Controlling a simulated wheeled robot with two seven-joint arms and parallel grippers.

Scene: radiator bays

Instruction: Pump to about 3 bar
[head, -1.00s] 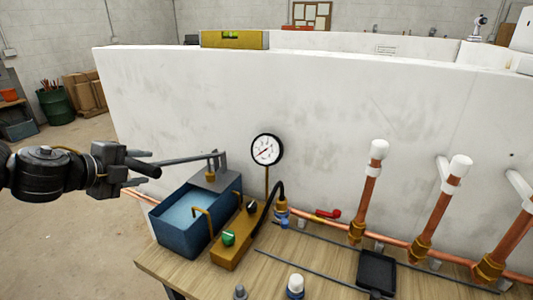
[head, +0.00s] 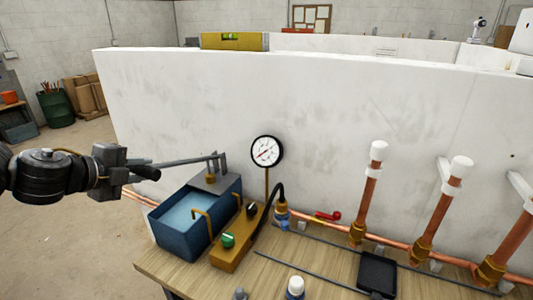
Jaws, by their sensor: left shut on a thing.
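The test pump has a blue open water tank (head: 172,231) with a brass block (head: 236,250) beside it. The block carries a green knob (head: 228,240) and a black knob. The pump's grey lever (head: 185,162) runs left from a bracket above the tank, close to level. My left gripper (head: 140,174) is shut on the dark grip at the lever's left end. The round white pressure gauge (head: 267,151) stands on a brass stem behind the block. Its needle points to the lower left; the numbers are too small to read. My right gripper is not in view.
A black hose (head: 276,198) links the block to copper pipework. Upright copper pipes (head: 366,198) with white caps stand at the right. A black tray (head: 377,274), thin rods and a red-handled valve (head: 328,216) lie nearby. A white wall panel (head: 200,110) stands behind.

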